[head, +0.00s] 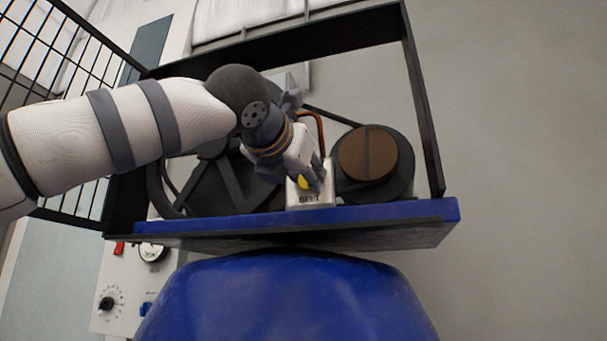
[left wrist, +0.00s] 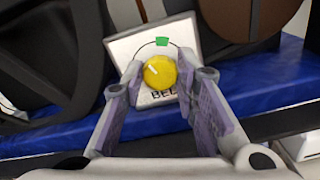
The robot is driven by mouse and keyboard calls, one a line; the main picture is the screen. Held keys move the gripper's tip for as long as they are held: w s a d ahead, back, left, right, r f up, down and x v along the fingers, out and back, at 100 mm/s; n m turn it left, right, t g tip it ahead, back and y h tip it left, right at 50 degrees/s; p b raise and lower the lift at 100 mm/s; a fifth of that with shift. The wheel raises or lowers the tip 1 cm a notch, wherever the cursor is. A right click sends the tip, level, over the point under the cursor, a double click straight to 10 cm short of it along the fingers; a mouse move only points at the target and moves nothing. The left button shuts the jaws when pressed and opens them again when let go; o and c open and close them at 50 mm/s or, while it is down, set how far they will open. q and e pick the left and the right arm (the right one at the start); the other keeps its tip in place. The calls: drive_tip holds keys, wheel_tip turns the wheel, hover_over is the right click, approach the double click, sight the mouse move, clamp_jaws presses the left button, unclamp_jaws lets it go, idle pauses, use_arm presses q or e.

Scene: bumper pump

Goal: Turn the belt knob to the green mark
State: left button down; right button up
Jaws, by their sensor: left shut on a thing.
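The yellow belt knob (left wrist: 160,73) sits on a white plate lettered BELT (left wrist: 125,47). It also shows in the head view (head: 303,182), partly hidden by my left gripper (head: 312,178). A short white line on the knob points up and left in the left wrist view. The green mark (left wrist: 162,41) is on the plate above the knob, at the top of a thin dark arc, so the line points to the left of it. My left gripper is shut on the knob, one finger on each side. My right gripper is not in view.
A dark frame (head: 424,120) surrounds the belt drive. A brown-faced pulley (head: 368,153) is close to the right of the plate and a large dark wheel (head: 225,180) is to its left. A blue ledge (head: 400,212) runs below. A panel with a dial (head: 106,303) is lower left.

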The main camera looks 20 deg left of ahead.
use_arm(q)
drive_tip(key=m, duration=0.4)
drive_tip(key=shift+m, duration=2.1)
drive_tip(key=shift+f, duration=0.1)
drive_tip(key=c, duration=1.2)
unclamp_jaws()
drive_tip(key=shift+c, duration=0.2)
drive_tip(key=shift+s, duration=0.1)
drive_tip(key=s, duration=1.1)
drive_tip(key=shift+s+a, duration=0.15)
drive_tip(key=shift+s, duration=0.25)
